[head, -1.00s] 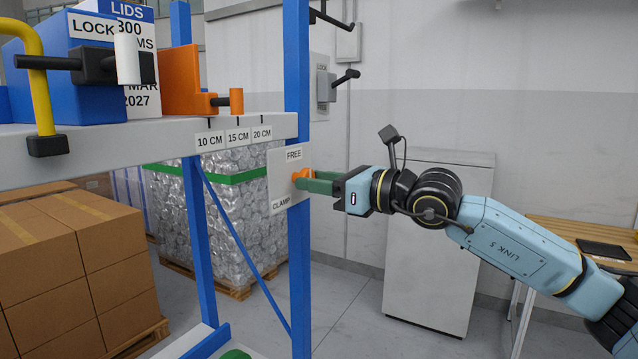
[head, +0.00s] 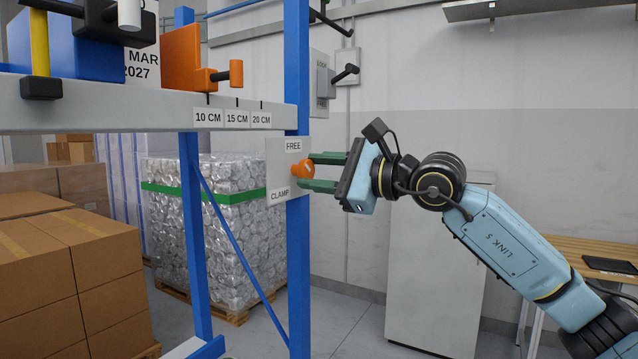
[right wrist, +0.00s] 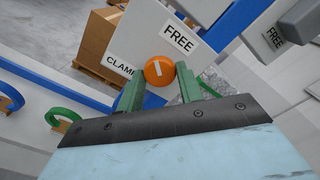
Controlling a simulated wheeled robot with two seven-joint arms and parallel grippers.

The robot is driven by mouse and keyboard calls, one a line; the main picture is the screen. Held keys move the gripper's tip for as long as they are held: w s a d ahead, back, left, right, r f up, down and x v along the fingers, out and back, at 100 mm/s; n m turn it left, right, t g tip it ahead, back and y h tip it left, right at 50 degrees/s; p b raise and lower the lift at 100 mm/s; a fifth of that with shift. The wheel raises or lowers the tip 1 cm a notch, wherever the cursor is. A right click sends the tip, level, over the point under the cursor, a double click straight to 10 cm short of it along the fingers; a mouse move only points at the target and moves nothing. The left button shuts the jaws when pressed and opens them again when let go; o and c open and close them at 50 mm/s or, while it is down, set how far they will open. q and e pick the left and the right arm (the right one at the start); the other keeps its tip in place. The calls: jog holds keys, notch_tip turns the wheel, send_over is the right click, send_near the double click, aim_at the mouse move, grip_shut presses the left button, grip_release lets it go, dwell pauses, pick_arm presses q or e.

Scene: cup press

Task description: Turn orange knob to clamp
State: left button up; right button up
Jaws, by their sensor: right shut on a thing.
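The orange knob (head: 302,169) sticks out from a white plate (head: 280,157) on the blue upright. The plate reads FREE at the top and CLAMP at the bottom. My right gripper (head: 314,172) is shut on the knob, with one green finger above it and one below in the head view. In the right wrist view the knob (right wrist: 158,71) lies between the two fingertips (right wrist: 159,80) and shows a short white mark on its face. FREE is at its upper right there and CLAMP at its left. My left gripper is not in view.
A shelf (head: 150,118) with 10, 15 and 20 CM labels juts out left of the upright (head: 298,240). An orange block (head: 185,62) stands on it. Cardboard boxes (head: 90,260) and a wrapped pallet load (head: 235,190) stand behind. A grey cabinet (head: 435,285) is behind my right arm.

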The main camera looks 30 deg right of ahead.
jog(key=n+b, duration=0.1)
jog(key=n, duration=0.2)
jog(key=shift+n, duration=0.4)
pick_arm(q)
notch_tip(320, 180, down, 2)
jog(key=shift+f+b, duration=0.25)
jog(key=shift+b, duration=0.35)
pick_arm(e)
jog(key=n, duration=0.4)
jog(key=shift+n, duration=0.3)
jog(key=o, duration=1)
pick_arm(q)
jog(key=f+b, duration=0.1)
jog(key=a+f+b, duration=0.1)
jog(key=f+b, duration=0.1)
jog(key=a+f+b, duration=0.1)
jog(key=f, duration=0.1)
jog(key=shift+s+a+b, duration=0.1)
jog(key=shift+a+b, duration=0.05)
jog(key=shift+b, duration=0.25)
pick_arm(e)
jog(key=v, duration=1.3)
jog(key=shift+s, duration=0.2)
